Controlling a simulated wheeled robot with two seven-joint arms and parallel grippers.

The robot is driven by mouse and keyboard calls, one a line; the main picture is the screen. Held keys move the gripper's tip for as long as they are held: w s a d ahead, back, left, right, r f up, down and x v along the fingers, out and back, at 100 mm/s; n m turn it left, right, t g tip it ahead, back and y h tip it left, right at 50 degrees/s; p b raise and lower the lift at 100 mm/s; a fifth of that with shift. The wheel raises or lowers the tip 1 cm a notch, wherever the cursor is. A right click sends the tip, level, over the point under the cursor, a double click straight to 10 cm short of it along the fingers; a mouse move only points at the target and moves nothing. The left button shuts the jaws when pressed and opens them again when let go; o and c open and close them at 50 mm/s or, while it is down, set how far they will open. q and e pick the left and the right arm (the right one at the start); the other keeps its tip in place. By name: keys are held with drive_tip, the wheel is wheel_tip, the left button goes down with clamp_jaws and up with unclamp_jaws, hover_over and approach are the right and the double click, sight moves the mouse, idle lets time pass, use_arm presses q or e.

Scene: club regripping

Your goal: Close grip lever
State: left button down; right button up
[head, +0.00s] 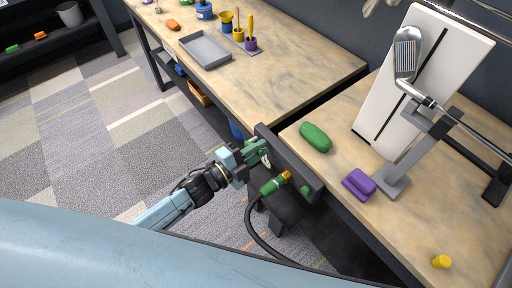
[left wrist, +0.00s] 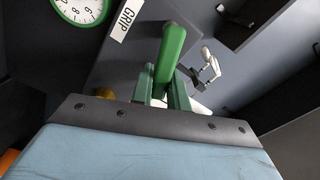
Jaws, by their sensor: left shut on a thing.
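The green grip lever (left wrist: 170,52) stands out from a dark panel beside a white "GRIP" label (left wrist: 126,18) in the left wrist view. My left gripper (left wrist: 163,90) has its green fingers on either side of the lever's lower part and is shut on it. In the head view my left gripper (head: 258,153) is at the dark panel (head: 291,165) on the bench's front edge; the lever is mostly hidden there by the fingers. A golf club head (head: 407,52) is up at the right, its shaft held at a grey clamp stand (head: 393,180). My right gripper is not in view.
A green-and-yellow hose fitting (head: 274,184) sits just below my left gripper. A green rounded block (head: 315,137), a purple block (head: 359,184) and a yellow cap (head: 441,261) lie on the right bench. A round gauge (left wrist: 82,8) is near the label. A grey tray (head: 205,50) lies on the far bench.

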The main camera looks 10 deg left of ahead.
use_arm(q)
drive_tip(key=shift+s+d+f+m+b, duration=0.1)
drive_tip(key=shift+f+m+b, duration=0.5)
drive_tip(key=shift+m, duration=0.55)
drive_tip(key=shift+s+d+f+m+b, duration=0.1)
drive_tip(key=shift+f+m+b, duration=0.45)
drive_tip(key=shift+m, duration=0.6)
drive_tip(key=shift+r, duration=0.15)
drive_tip(key=c, duration=1.4)
unclamp_jaws()
drive_tip(key=shift+o, duration=0.2)
drive_tip(key=shift+a, duration=0.1)
drive_tip(key=v, duration=1.3)
